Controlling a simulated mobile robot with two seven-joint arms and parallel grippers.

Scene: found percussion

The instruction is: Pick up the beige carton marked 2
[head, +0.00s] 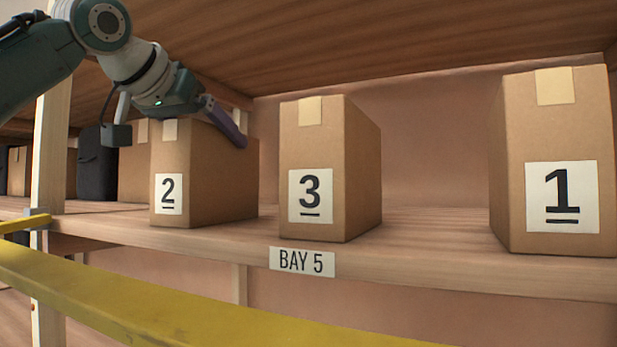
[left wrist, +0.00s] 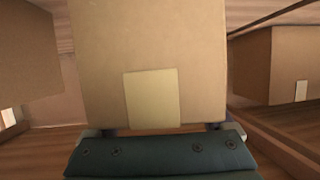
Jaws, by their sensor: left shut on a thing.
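The beige carton marked 2 (head: 168,160) stands upright at the left part of the shelf, its numbered label facing front and a pale tape strip at its top edge. It also fills the middle of the left wrist view (left wrist: 150,45). My left gripper (head: 215,112) reaches over it from above and is shut on it. One purple finger lies along the carton's right upper side; the other finger is hidden. I cannot tell any gap between carton and shelf. My right gripper is not in view.
Carton 3 (head: 335,170) stands just right of carton 2, with a narrow gap. Carton 1 (head: 555,140) stands far right. A dark case (head: 96,165) is at the left. The upper shelf (head: 400,35) hangs close above; a yellow rail (head: 150,305) crosses in front.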

